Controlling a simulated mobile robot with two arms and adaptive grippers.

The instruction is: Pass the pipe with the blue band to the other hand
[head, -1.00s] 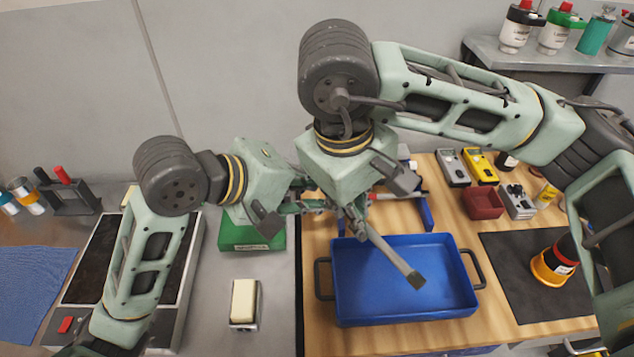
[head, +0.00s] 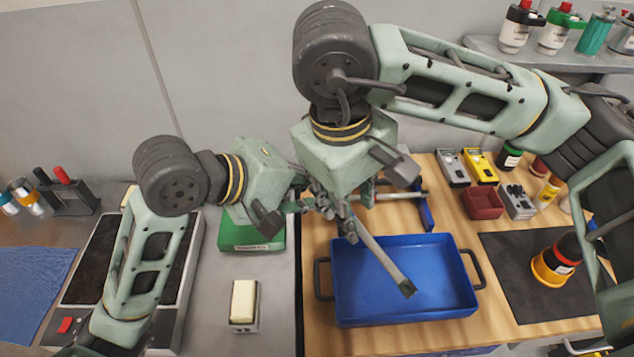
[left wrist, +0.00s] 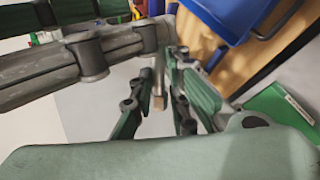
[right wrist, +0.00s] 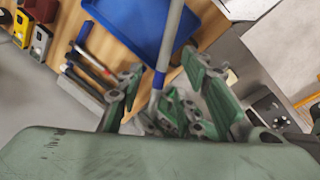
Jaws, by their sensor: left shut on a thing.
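The pipe (head: 382,256) is a thin grey rod, tilted, its free dark end above the blue tray. Its blue band (right wrist: 158,80) shows in the right wrist view. My left gripper (head: 318,204) is shut on the pipe near its upper end, which the fingers partly hide. In the left wrist view, a short part of the pipe (left wrist: 158,98) shows between the left fingers (left wrist: 157,110). My right gripper (head: 350,212) is at the pipe, close beside the left one. In the right wrist view its fingers (right wrist: 160,85) are spread, with the pipe between them.
A blue tray (head: 342,318) stands on the wooden bench below the pipe. A green box (head: 250,243) and a white block (head: 243,302) are at the left. A red bin (head: 481,203), meters and an orange-black object (head: 553,262) are at the right.

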